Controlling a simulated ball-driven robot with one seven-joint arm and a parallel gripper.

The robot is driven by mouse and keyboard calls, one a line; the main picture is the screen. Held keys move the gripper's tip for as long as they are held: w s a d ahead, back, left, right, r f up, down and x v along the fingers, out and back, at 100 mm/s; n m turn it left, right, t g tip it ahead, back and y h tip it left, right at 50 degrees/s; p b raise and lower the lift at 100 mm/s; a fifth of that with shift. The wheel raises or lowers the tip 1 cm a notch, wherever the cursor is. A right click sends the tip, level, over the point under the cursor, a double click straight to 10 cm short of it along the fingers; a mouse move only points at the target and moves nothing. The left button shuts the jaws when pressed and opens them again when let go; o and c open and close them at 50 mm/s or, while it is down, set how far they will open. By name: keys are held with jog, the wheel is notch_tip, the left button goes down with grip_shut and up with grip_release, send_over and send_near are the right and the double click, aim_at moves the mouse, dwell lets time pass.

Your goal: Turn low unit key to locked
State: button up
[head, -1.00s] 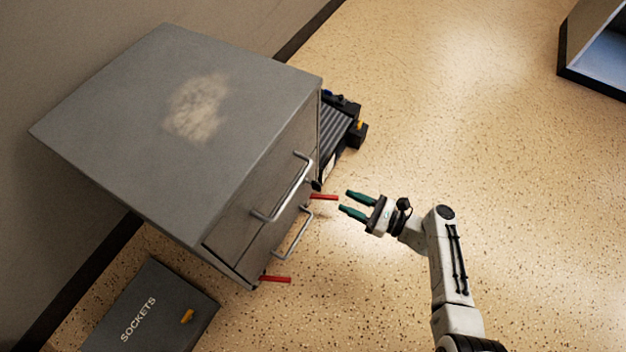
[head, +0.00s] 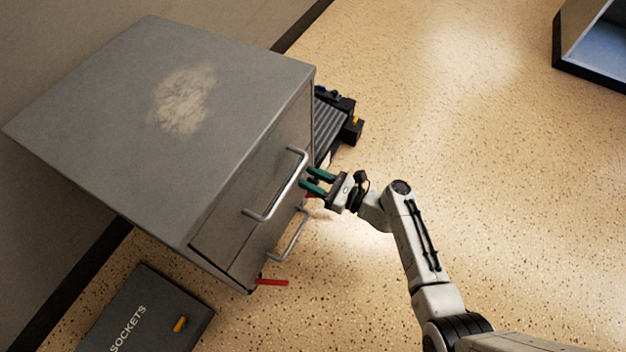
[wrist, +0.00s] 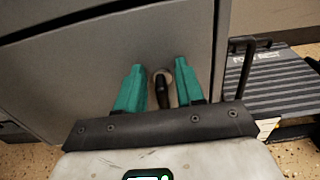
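The low unit is a grey metal cabinet (head: 110,110) with drawer fronts and two bar handles, an upper one (head: 278,185) and a lower one (head: 290,238). In the wrist view its key (wrist: 162,88) has a dark grip and sits in a round lock (wrist: 170,84) on the grey front (wrist: 90,75). My gripper (head: 309,180) is at the cabinet's right front edge. In the wrist view my gripper (wrist: 158,85) is open, its green fingers on either side of the key, with gaps visible. The head view hides the key.
A dark grey box marked SOCKETS (head: 150,310) lies on the floor in front. A ribbed black object (head: 330,125) stands beyond the cabinet. A red bar (head: 272,282) sticks out at the cabinet's base. Open speckled floor (head: 480,180) lies to the right.

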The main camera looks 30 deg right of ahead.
jog(key=shift+c, duration=0.2)
grip_shut()
jog(key=shift+p, duration=0.3)
jog(key=shift+w+d+r+m+p, duration=0.15)
jog(key=shift+m+p, duration=0.55)
jog(key=shift+m, duration=0.4)
jog(key=m, duration=0.1)
jog(key=m+p, duration=0.2)
jog(key=shift+w+d+m, duration=0.1)
jog(key=shift+d+m, duration=0.15)
jog(key=shift+m, duration=0.05)
jog(key=m, duration=0.2)
jog(key=m+p, duration=0.1)
jog(key=m, duration=0.1)
jog(key=f+m, duration=0.1)
jog(key=m, duration=0.1)
jog(key=shift+w+d+f, duration=0.1)
jog(key=shift+w+d, duration=0.15)
jog(key=m, duration=0.3)
jog(key=f+m, duration=0.1)
jog(key=m, duration=0.1)
jog(key=shift+d+m, duration=0.1)
jog(key=shift+m, duration=0.6)
